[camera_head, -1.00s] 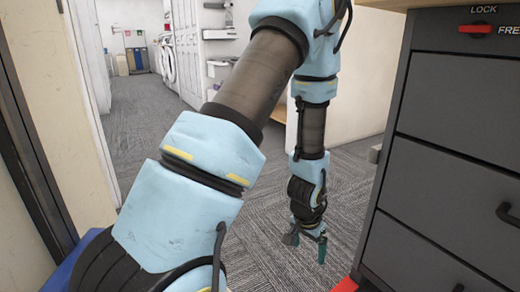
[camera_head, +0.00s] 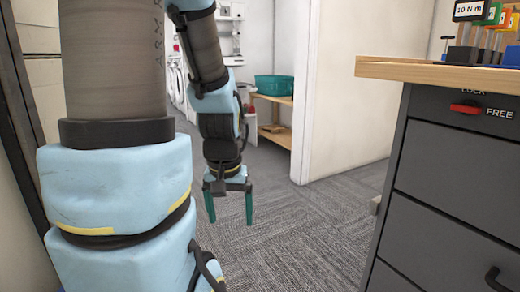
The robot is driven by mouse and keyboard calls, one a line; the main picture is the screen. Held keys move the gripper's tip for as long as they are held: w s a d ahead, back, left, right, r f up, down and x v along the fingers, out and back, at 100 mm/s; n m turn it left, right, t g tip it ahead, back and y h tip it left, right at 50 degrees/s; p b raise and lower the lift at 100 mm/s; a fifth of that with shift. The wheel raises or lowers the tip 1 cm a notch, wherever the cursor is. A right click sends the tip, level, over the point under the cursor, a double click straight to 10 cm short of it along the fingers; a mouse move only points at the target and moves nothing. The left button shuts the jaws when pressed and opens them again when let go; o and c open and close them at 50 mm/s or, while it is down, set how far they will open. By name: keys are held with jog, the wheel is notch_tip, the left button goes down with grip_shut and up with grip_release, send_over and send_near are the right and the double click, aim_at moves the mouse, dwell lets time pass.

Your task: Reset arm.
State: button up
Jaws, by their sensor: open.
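My gripper (camera_head: 229,207) hangs from my blue and dark grey arm, left of the picture's middle. Its two green fingers point down and stand apart, with nothing between them. It is above the grey carpet, clear of the things around it. My upper arm fills the left of the view and hides part of the room behind it.
A dark grey drawer cabinet (camera_head: 440,190) with a wooden top (camera_head: 430,71) stands on the right, with tools in a rack (camera_head: 486,40) on it. A teal basket (camera_head: 274,85) sits on a wooden shelf (camera_head: 275,134). Carpet (camera_head: 310,235) is open between.

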notch_tip(320, 180, up, 33)
jog(key=p, duration=3.1)
jog(key=shift+p, duration=0.3)
jog(key=shift+r, duration=0.1)
jog(key=shift+c, duration=0.2)
